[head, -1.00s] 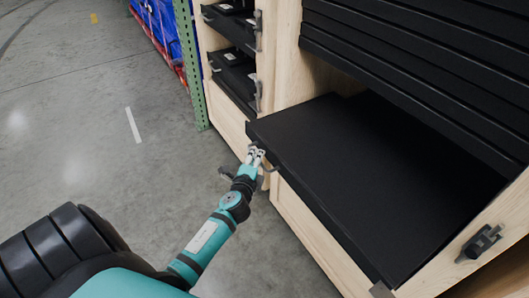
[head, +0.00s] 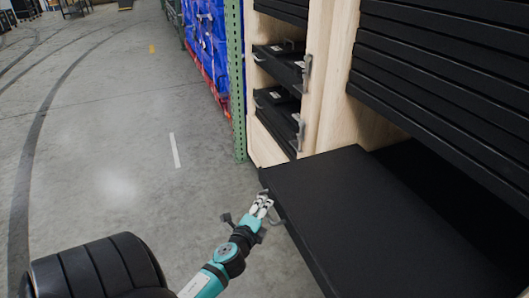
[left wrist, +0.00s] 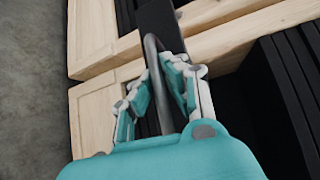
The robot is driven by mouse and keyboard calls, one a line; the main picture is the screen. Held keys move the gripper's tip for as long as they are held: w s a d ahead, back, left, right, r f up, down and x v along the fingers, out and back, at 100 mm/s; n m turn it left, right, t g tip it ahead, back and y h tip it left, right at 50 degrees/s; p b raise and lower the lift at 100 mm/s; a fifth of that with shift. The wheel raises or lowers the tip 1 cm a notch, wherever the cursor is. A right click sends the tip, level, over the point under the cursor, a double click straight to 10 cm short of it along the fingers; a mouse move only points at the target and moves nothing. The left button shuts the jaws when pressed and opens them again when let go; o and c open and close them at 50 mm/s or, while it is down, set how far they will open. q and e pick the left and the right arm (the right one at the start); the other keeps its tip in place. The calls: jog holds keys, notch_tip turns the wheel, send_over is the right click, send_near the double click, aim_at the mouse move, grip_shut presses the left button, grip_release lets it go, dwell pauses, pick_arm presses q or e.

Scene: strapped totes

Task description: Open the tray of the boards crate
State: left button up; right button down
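The boards crate is a wooden unit (head: 348,118) at the right of the head view. Its flat black tray (head: 365,220) juts out over the floor, with a dark gap behind it on the right. My left gripper (head: 263,203) is at the tray's front edge, near the left corner. Part of the handle is hidden by the fingers. My right gripper is not in view.
Black boards (head: 440,75) are stacked above the tray. Smaller black trays with grey handles (head: 278,62) sit in the wooden unit beyond. A green rack post (head: 236,85) and blue wrapped goods (head: 205,40) stand behind.

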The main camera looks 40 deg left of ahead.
pick_arm(q)
jog(key=shift+o, duration=1.1)
jog(key=shift+d+f, duration=0.2)
jog(key=shift+f, duration=0.1)
jog(key=shift+a+r, duration=0.1)
jog(key=v, duration=1.2)
